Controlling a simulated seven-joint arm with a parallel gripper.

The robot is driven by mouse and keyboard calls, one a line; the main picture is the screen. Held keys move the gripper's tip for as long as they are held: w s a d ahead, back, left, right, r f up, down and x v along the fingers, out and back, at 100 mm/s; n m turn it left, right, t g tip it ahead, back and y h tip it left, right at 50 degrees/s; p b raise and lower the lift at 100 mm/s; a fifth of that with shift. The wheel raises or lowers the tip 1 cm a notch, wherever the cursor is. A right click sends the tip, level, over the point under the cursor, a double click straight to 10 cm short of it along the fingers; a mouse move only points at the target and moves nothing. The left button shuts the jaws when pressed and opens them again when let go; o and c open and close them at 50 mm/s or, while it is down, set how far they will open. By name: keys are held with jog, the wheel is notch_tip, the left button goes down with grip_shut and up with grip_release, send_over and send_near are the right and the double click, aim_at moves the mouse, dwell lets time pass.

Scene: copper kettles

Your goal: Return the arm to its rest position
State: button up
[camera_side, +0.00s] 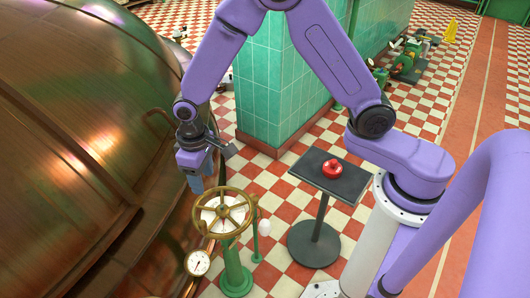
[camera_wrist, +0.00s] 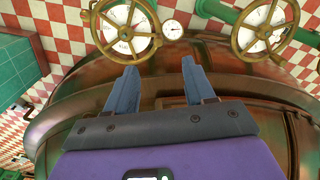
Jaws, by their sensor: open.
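My gripper (camera_side: 196,184) hangs at the end of my purple arm, in the air just above and left of a brass handwheel (camera_side: 226,213) on a green post. In the wrist view my gripper (camera_wrist: 160,85) shows two blue fingers spread apart with nothing between them. The handwheel shows beyond the left finger (camera_wrist: 126,30), with a white dial face behind it. The fingers look clear of the wheel in both views.
A large copper kettle (camera_side: 70,130) fills the left side. A small gauge (camera_side: 197,263) sits below the wheel. A dark stand (camera_side: 330,178) holds a red round object (camera_side: 332,168). A green tiled pillar (camera_side: 275,85) rises behind my arm. A second handwheel (camera_wrist: 264,28) shows at upper right.

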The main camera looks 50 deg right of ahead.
jog(key=s+d+r+n, duration=0.2)
jog(key=s+d+r, duration=0.2)
jog(key=s, duration=0.4)
jog(key=s+d+r+n, duration=0.3)
jog(key=s+d+r, duration=0.2)
jog(key=s, duration=0.4)
jog(key=s+d+r+n, duration=0.2)
jog(key=s+d+r, duration=0.2)
jog(key=s+d, duration=0.2)
jog(key=shift+s+d+r+n, duration=0.3)
jog(key=shift+s+d+n, duration=0.1)
jog(key=shift+s, duration=0.8)
